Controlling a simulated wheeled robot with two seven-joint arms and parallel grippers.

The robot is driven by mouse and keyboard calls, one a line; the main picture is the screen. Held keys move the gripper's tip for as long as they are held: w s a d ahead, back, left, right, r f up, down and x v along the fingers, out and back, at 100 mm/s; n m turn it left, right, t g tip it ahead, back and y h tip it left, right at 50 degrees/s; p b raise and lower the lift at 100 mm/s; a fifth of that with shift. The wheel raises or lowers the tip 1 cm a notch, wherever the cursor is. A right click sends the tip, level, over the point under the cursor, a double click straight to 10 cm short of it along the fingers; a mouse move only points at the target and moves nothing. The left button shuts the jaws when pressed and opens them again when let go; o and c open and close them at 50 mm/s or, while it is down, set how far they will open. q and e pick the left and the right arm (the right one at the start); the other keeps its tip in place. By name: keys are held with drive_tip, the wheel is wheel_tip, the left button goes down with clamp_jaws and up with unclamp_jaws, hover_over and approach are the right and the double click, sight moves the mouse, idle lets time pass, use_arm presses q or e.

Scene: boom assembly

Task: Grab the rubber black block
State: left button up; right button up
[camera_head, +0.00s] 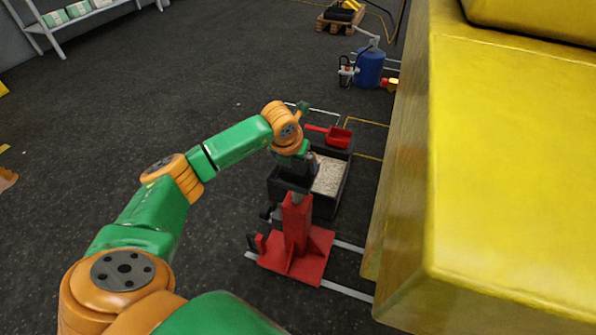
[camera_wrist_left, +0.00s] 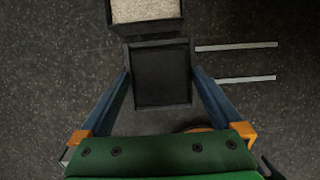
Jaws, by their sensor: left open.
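The black rubber block (camera_wrist_left: 161,78) shows in the left wrist view as a dark square with a raised rim. In the head view, the block (camera_head: 289,182) is at the top of a red stand (camera_head: 297,235), partly hidden by my wrist. My left gripper (camera_wrist_left: 160,73) is open, with one finger on each side of the block, close to its left and right edges. I cannot tell whether the fingers touch it. In the head view the gripper (camera_head: 308,163) is mostly hidden behind my wrist. My right gripper is not in view.
A black bin of pale granules (camera_head: 328,176) with a red scoop (camera_head: 338,137) stands just behind the stand. A large yellow-topped block (camera_head: 510,160) fills the right side. A blue tank (camera_head: 369,67) stands farther back.

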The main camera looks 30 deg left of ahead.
use_arm(q)
drive_tip(key=c, duration=1.4)
drive_tip(key=shift+r, duration=0.2)
